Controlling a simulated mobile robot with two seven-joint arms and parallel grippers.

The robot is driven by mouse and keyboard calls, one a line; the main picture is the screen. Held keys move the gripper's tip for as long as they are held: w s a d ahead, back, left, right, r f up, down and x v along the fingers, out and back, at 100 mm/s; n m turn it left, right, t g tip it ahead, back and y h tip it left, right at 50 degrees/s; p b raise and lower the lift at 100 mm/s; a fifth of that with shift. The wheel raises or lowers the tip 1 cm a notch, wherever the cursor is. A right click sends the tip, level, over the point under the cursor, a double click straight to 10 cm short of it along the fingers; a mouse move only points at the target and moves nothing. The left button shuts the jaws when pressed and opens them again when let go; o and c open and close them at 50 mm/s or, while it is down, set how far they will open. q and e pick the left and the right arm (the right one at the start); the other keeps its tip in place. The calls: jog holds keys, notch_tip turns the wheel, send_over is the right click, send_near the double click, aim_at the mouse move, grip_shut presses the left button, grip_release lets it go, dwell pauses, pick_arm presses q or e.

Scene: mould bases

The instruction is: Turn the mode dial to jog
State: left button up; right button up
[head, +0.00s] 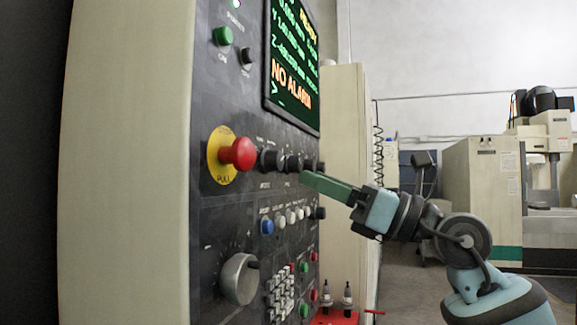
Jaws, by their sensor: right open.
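A machine control panel (215,195) stands at the left, seen at a steep angle. A row of small black dials (268,160) sits to the right of the red emergency-stop button (238,153). Their labels are too small to read, so I cannot tell which one is the mode dial or where it points. My right gripper (309,178) reaches in from the right, its green fingers pointing at the panel just below the right end of this row. It is open and holds nothing visible. I cannot tell whether its tips touch a dial. My left gripper is out of view.
Below the dials are a blue button (267,226), pale buttons, a large grey handwheel (240,278) and a keypad (280,295). The screen (292,65) above reads NO ALARM. A red tray (335,318) with tool holders stands low beside the panel. Another machine (482,190) stands behind right.

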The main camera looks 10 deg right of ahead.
aim_at(280, 164)
jog(key=x, duration=0.5)
jog(key=shift+a+r+p, duration=0.1)
jog(key=shift+a+p, duration=0.05)
jog(key=shift+p, duration=0.25)
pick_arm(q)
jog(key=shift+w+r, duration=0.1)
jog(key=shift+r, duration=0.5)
pick_arm(e)
jog(key=shift+w+a+r, duration=0.1)
jog(key=shift+w+a, duration=0.2)
jog(key=shift+a, duration=0.15)
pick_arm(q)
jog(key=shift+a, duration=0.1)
pick_arm(e)
jog(key=c, duration=1)
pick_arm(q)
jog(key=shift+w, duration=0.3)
